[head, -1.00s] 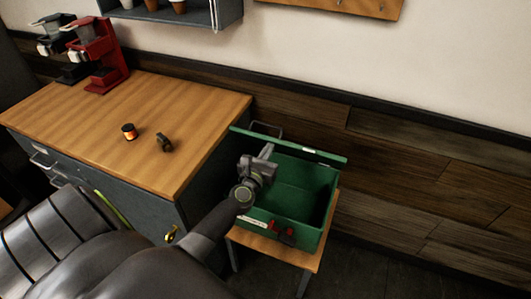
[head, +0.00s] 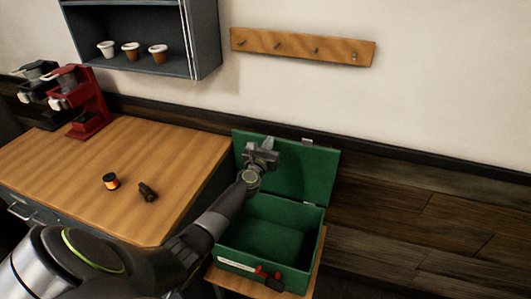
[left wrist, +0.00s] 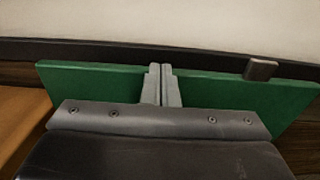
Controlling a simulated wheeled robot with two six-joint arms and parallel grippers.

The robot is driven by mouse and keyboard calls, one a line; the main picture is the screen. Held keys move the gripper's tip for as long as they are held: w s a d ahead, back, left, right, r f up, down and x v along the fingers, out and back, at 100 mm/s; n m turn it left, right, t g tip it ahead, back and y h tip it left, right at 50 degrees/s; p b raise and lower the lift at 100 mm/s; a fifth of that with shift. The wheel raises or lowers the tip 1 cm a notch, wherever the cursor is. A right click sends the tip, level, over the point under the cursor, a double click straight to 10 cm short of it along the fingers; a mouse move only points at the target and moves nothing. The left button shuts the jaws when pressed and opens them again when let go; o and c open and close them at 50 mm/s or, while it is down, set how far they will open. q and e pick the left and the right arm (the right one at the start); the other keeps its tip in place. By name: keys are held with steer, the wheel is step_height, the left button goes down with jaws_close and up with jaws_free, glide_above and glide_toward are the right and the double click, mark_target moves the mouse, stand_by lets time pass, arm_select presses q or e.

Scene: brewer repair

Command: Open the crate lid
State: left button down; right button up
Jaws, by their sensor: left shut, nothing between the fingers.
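The green crate (head: 228,246) sits on a small wooden stand, its box open at the top and its inside looking empty. Its green lid (head: 308,172) stands raised at the back, near upright, against the wall side. My left gripper (head: 265,146) is shut and empty, in front of the lid's upper part. In the left wrist view the shut fingers (left wrist: 161,84) point at the lid (left wrist: 215,96), with a dark latch piece (left wrist: 261,69) on its edge to the right. I cannot tell whether the fingers touch the lid. My right gripper is not in view.
A wooden counter (head: 105,165) stands left of the crate, with a small orange-and-black cylinder (head: 111,181) and a dark part (head: 148,192) on it. A red brewer (head: 88,105) stands at its back. A shelf with cups (head: 195,40) and a peg rail (head: 300,47) hang above.

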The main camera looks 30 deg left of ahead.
arm_select(q)
steer(key=shift+x, duration=0.9)
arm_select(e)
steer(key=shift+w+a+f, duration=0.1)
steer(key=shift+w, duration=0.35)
arm_select(q)
steer(key=shift+d+r, duration=0.1)
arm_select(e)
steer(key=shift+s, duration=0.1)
